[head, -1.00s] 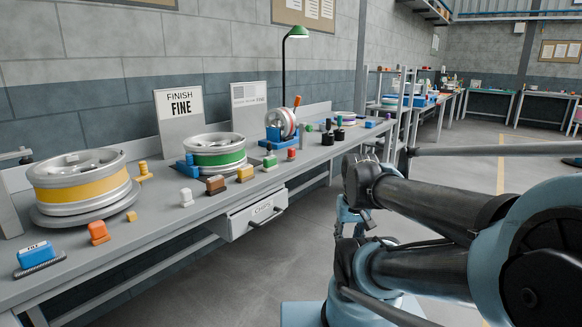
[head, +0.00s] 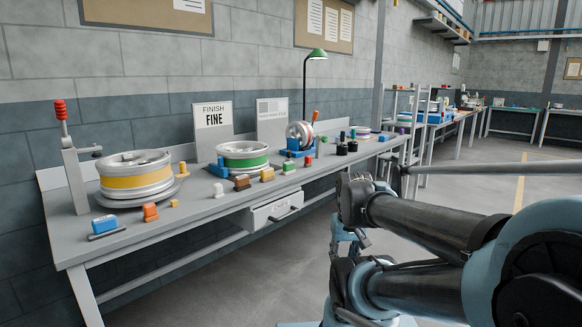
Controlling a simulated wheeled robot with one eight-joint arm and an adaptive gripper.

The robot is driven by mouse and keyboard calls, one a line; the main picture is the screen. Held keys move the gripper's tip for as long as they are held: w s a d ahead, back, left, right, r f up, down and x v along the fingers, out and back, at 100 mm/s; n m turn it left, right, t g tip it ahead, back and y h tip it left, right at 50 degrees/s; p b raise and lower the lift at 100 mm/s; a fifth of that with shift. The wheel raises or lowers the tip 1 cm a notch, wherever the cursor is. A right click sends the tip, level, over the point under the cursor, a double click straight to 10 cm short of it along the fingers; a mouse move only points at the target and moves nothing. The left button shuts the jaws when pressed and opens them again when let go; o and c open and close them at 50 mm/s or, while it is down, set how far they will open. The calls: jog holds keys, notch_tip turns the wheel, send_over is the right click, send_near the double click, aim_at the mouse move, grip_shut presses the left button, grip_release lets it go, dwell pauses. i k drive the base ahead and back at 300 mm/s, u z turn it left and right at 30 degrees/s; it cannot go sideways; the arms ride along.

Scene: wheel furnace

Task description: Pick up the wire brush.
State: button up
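I cannot pick out the wire brush for certain at this distance. A small brown block with a darker underside (head: 242,183) lies on the long grey workbench (head: 210,206), in front of the green-banded wheel (head: 243,160); it may be the brush. A blue block with a white label and dark base (head: 105,226) lies near the bench's left end. My gripper (head: 343,238) hangs below my folded arm, right of the bench and apart from everything on it. Its fingers are small and partly hidden, so their opening is unclear.
A yellow-banded wheel (head: 135,179) stands on a turntable beside a red-handled lever (head: 62,112). Orange (head: 150,212), white (head: 218,190) and yellow (head: 267,174) small pieces line the front. A drawer (head: 273,209) protrudes under the bench. The floor (head: 230,280) before it is clear.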

aim_at(308, 159)
jog(key=u, duration=0.7)
jog(key=i, duration=1)
